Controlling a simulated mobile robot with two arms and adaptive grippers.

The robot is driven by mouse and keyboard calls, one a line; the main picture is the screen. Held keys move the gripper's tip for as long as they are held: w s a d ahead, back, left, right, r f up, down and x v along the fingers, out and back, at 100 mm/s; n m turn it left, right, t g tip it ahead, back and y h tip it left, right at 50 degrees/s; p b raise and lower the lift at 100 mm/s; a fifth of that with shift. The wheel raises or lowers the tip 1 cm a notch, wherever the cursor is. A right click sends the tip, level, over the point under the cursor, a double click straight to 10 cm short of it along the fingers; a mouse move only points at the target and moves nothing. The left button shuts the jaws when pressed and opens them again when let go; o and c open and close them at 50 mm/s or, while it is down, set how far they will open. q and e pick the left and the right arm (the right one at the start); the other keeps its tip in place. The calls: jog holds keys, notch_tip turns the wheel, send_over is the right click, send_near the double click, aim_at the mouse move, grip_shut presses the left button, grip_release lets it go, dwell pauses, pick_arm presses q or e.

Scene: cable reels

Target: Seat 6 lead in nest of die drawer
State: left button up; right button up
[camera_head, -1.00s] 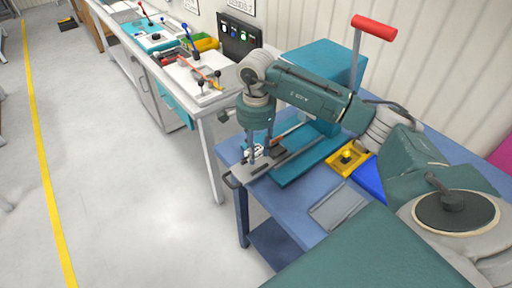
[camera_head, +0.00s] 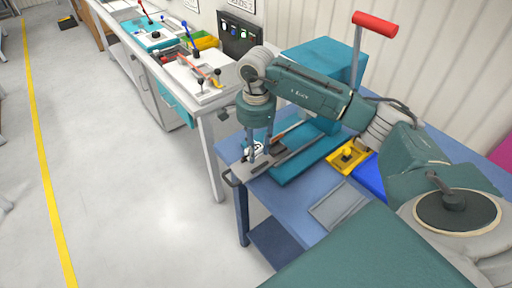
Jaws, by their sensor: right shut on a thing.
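The die drawer (camera_head: 257,168) is a grey plate with a dark loop handle at its front end. It sticks out of the teal press (camera_head: 300,160), over the near left edge of the blue table. My right gripper (camera_head: 258,156) points straight down at the drawer. Its fingers are close together, shut on a small whitish piece (camera_head: 254,151) that looks like the lead. The piece is low over the drawer plate, but I cannot tell whether it touches the nest. The nest is too small and partly hidden by the fingers. My left gripper is not in view.
The press has a lever with a red handle (camera_head: 375,24). A yellow tray (camera_head: 349,158) with a black knob and a grey flat tray (camera_head: 338,205) are on the blue table (camera_head: 290,205). A white bench (camera_head: 205,108) with fixtures runs along the wall.

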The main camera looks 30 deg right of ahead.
aim_at(256, 150)
jog(key=shift+f+b, duration=0.6)
jog(key=shift+f, duration=0.2)
jog(key=shift+f+b, duration=0.8)
jog(key=shift+f, duration=0.1)
jog(key=o, duration=1.4)
notch_tip(256, 150, up, 12)
jog(key=shift+r, duration=0.1)
